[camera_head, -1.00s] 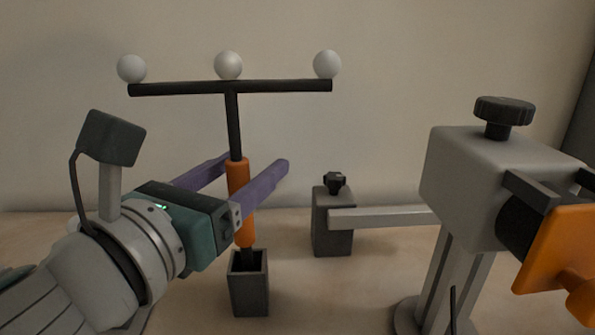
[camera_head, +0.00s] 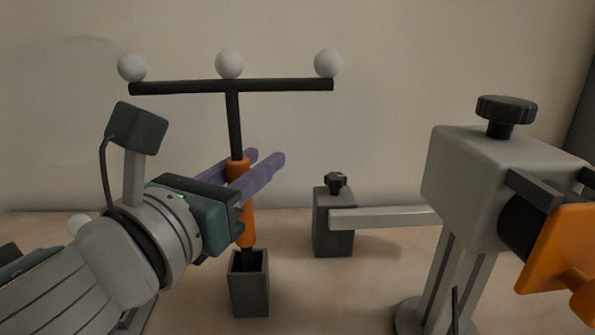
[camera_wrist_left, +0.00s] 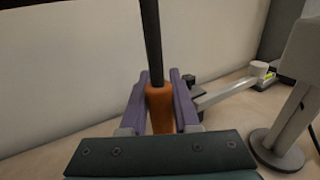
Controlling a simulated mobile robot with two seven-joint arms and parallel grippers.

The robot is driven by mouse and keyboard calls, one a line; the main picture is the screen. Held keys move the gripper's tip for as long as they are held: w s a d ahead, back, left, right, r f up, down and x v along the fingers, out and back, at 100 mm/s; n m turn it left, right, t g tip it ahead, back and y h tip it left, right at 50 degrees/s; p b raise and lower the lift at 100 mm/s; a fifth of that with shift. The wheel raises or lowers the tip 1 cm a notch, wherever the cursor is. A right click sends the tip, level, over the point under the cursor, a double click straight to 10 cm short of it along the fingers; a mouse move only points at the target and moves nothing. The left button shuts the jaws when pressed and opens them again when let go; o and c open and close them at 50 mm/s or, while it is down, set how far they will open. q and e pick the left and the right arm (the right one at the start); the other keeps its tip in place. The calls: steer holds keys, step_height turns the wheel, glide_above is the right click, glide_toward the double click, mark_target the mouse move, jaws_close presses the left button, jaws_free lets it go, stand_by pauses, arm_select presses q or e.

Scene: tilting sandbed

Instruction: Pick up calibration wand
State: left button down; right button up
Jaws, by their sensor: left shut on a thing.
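The calibration wand is a black T-shaped bar (camera_head: 230,87) with three white balls on top and an orange handle (camera_head: 247,229). It stands upright, its lower end in a dark square holder (camera_head: 249,290). My left gripper (camera_head: 262,170) has purple fingers and is shut on the orange handle near its upper part. In the left wrist view the orange handle (camera_wrist_left: 160,108) sits between the two purple fingers, with the black shaft rising above it. My right gripper is not in view.
A grey block with a black knob (camera_head: 334,222) and a light bar stands right of the holder. A large grey stand with a black knob (camera_head: 470,180) and an orange part (camera_head: 556,245) fills the right side. A pale wall is behind.

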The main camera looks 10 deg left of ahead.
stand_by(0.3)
arm_select(q)
step_height(320, 180, up, 29)
steer(key=p, duration=2.1)
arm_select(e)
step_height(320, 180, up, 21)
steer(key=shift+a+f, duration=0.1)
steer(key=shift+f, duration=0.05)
